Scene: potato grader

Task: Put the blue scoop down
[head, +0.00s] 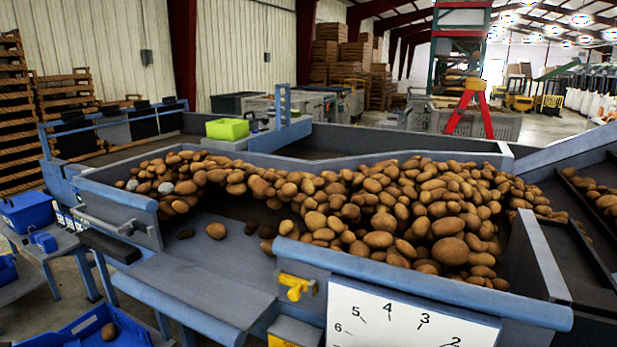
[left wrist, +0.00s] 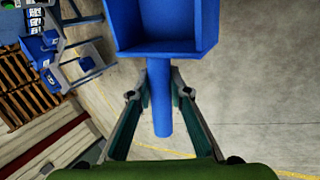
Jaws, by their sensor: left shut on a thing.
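The blue scoop (left wrist: 165,28) fills the top middle of the left wrist view, its square open pan above and its round handle running down. My left gripper (left wrist: 161,95) is shut on the handle, one finger on each side. Behind the scoop there is only concrete floor, some distance off. What lies directly under the pan is hidden. Neither gripper shows in the head view, and the held scoop cannot be made out there.
A grader bed (head: 420,164) heaped with potatoes fills the middle of the head view. A blue bin (head: 27,210) stands on a side table at left. A blue crate (head: 80,331) holds a potato at bottom left. A bare grey ledge (head: 195,290) lies in front.

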